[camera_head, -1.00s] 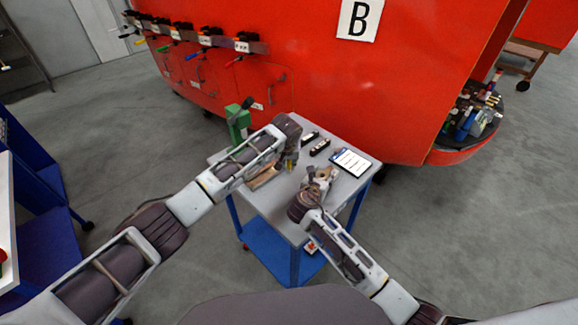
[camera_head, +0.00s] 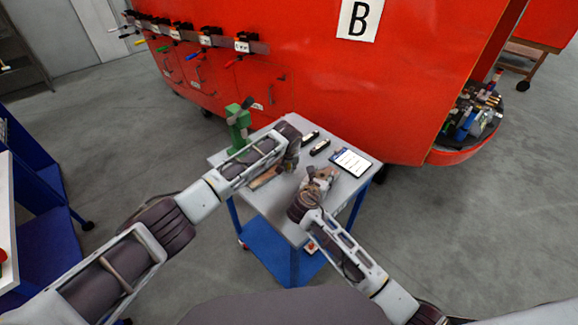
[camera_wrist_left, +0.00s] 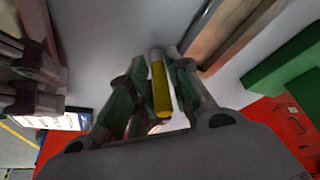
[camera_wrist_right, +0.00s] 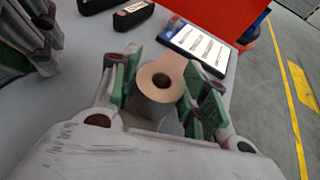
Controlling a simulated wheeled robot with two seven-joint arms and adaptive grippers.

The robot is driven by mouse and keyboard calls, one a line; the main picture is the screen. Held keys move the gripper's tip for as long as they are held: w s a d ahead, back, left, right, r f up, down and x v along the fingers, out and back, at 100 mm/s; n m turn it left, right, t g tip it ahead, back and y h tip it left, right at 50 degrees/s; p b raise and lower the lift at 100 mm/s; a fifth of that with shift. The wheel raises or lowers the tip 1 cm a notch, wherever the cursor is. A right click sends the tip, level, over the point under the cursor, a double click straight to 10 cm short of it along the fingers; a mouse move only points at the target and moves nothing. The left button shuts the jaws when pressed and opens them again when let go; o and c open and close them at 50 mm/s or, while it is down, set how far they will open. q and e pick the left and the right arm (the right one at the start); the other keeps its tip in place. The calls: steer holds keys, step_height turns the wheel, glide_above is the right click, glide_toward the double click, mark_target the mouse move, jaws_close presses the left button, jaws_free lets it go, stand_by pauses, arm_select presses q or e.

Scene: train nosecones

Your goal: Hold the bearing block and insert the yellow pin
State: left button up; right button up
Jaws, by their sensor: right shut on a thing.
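The yellow pin (camera_wrist_left: 160,88) stands between the fingers of my left gripper (camera_wrist_left: 160,100) in the left wrist view, with its yellow end towards the camera and a grey far end. Whether the pads press on it is unclear. In the head view my left gripper (camera_head: 289,163) is low over the cart top and hides the pin. My right gripper (camera_wrist_right: 165,100) is shut on the bearing block (camera_wrist_right: 160,82), a grey-tan round piece with a hole facing the camera. In the head view my right gripper (camera_head: 318,180) is close by, at the right of the left one.
The small cart table (camera_head: 345,190) also bears a clipboard (camera_head: 350,162), two black items (camera_head: 319,147), a wooden piece (camera_head: 264,179) and a green vise (camera_head: 238,125). The red train nose (camera_head: 330,90) stands right behind the cart.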

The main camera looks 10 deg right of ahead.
arm_select(q)
jaws_close()
steer(key=shift+r, duration=0.1)
steer(key=shift+r, duration=4.95)
steer(key=shift+d, duration=0.1)
steer(key=s+d+r+m, duration=0.1)
steer(key=s+d+r, duration=0.1)
steer(key=s+d, duration=0.5)
steer(key=d, duration=0.4)
steer(key=shift+s+r, duration=0.35)
steer(key=shift+s, duration=0.05)
